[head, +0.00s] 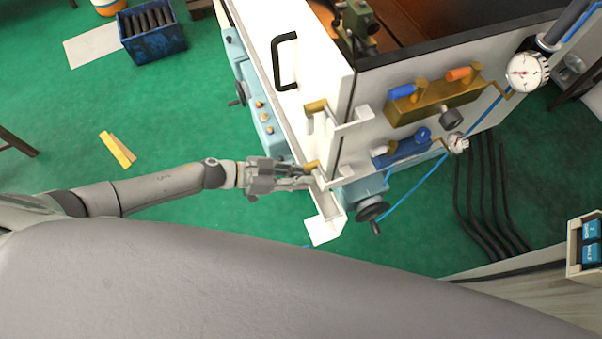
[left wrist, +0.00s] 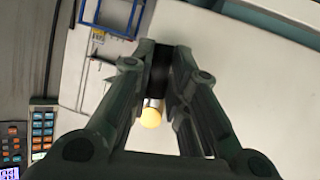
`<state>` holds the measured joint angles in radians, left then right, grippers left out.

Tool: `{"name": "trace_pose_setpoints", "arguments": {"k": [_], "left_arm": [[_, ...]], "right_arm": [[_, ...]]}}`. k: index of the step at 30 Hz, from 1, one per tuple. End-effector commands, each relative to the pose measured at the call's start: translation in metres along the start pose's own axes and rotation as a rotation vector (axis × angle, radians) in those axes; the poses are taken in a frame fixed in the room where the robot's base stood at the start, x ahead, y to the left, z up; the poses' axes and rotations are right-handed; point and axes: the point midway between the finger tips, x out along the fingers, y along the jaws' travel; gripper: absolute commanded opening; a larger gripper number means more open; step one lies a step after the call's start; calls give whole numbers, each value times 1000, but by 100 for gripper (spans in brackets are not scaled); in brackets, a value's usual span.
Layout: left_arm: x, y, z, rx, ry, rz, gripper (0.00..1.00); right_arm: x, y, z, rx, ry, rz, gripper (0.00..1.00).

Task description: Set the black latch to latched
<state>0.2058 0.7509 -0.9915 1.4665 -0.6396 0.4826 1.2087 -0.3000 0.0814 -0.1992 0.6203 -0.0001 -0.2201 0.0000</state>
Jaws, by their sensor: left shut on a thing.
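My left gripper (head: 305,176) is at the front corner of the white machine enclosure, below a white bracket with a brass-coloured knob (head: 316,106). In the left wrist view, the fingers of my left gripper (left wrist: 162,60) are shut on a dark piece, which appears to be the black latch (left wrist: 160,72). A silver pin with a yellow end (left wrist: 151,116) shows between the fingers, just below that piece. The fingers hide much of the latch, and I cannot tell its setting. My right gripper is in neither view.
The white door has a black handle (head: 285,61). Gauges (head: 527,71), a brass manifold (head: 434,101) and a blue valve (head: 402,150) are on the adjoining side. A handwheel (head: 372,208) sticks out below. A blue crate (head: 152,30) stands on open green floor.

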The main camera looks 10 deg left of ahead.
Motion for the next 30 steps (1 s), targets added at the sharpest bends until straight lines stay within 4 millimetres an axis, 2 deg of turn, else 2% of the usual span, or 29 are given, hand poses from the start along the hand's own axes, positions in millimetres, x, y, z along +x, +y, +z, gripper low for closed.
{"name": "trace_pose_setpoints", "arguments": {"k": [6,21,22,24,27,30], "left_arm": [[-1,-2,0,56,-12,-24,0],[0,-3,0,71,-15,-30,0],[0,-3,0,71,-15,-30,19],[0,-3,0,70,-15,-30,28],[0,-3,0,70,-15,-30,38],[0,-3,0,70,-14,-30,38]], "right_arm": [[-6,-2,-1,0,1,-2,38],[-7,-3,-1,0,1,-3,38],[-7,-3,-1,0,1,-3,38],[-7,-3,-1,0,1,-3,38],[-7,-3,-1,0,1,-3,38],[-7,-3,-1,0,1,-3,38]]}}
